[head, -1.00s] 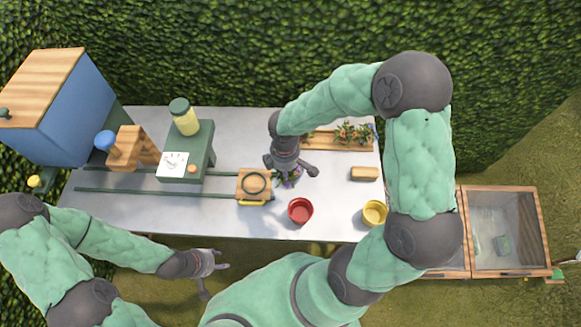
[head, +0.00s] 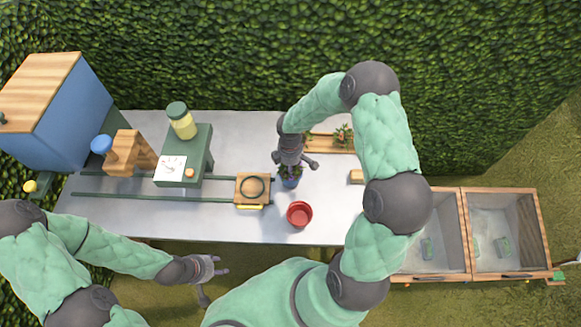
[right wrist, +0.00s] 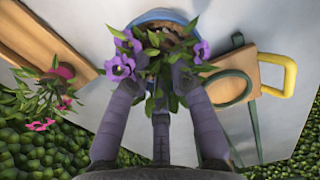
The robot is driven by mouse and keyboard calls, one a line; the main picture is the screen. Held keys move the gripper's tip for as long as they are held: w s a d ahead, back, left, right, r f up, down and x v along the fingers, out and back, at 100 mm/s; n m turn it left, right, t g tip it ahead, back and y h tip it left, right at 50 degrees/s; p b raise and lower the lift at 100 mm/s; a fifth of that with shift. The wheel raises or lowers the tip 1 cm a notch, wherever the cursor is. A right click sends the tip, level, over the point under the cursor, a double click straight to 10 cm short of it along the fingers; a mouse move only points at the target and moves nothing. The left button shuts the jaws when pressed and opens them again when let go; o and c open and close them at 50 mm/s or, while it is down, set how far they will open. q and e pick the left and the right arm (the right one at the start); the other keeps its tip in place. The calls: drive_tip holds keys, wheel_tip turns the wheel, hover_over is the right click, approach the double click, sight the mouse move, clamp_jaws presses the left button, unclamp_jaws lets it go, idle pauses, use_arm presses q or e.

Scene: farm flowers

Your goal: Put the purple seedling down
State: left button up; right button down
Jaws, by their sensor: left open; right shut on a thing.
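The purple seedling (right wrist: 150,60) has green leaves and violet flowers. My right gripper (right wrist: 160,88) is shut on it, with the fingers around its stem and leaves. Behind the seedling in the right wrist view is a blue pot (right wrist: 160,14) with brown soil. In the head view the blue pot (head: 291,183) shows just below my right gripper (head: 295,168), which hides most of the seedling. I cannot tell whether the seedling's base touches the soil. My left gripper (head: 213,284) is open and empty in front of the table.
A red pot (head: 300,214) stands close in front of the blue pot. A wooden block with a green ring (head: 252,188) is to its left. A flower tray (head: 328,143) lies behind. A green stand with a dial (head: 184,158) is further left. Wooden-framed bins (head: 502,232) stand at the right.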

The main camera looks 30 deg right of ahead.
drive_tip(key=shift+f, duration=0.25)
drive_tip(key=shift+f, duration=0.1)
drive_tip(key=c, duration=1.1)
unclamp_jaws()
drive_tip(key=shift+r, duration=0.2)
drive_tip(key=shift+r, duration=0.4)
wheel_tip(320, 180, up, 11)
drive_tip(key=shift+r+p, duration=0.15)
drive_tip(key=shift+p, duration=0.55)
